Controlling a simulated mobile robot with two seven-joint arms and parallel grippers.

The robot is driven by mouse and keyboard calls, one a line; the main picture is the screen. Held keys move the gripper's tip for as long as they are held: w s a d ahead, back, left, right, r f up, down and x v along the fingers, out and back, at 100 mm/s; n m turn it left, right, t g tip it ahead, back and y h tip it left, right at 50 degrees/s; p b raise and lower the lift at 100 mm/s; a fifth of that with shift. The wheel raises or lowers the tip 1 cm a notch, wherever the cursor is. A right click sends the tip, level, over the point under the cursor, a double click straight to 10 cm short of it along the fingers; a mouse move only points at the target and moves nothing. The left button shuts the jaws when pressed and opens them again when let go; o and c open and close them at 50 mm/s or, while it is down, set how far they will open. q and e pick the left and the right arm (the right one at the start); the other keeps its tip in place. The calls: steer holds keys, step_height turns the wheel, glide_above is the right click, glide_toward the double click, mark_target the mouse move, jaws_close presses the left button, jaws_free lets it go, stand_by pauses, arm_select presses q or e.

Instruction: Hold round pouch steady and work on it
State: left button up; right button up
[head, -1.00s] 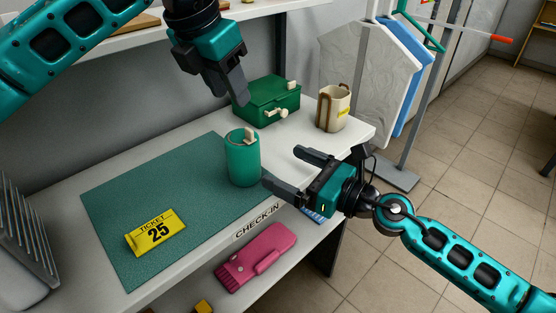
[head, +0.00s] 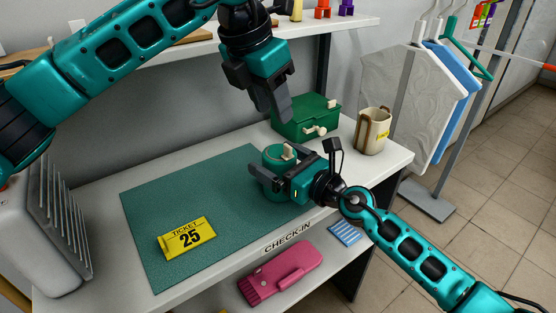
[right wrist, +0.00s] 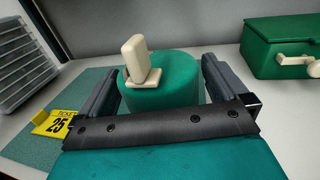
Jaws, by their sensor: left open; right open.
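The round pouch is a teal upright cylinder (head: 273,155) with a cream tab on top, standing at the right end of the green mat. In the right wrist view the pouch (right wrist: 160,82) sits between the two open fingers. My right gripper (head: 272,182) is around the pouch from the front, open, one finger on each side; whether either finger touches it I cannot tell. It hides the pouch's lower part in the head view. My left gripper (head: 273,112) hangs above and just behind the pouch, pointing down, open and apart from it.
A green box (head: 305,117) with a cream latch and a cream pouch with brown handles (head: 371,132) stand behind to the right. A yellow ticket (head: 187,238) lies on the mat (head: 150,210). A rack (head: 65,225) stands left. A pink item (head: 280,274) lies on the lower shelf.

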steer(key=c, duration=0.9)
steer(key=shift+c, duration=0.2)
stand_by(0.9)
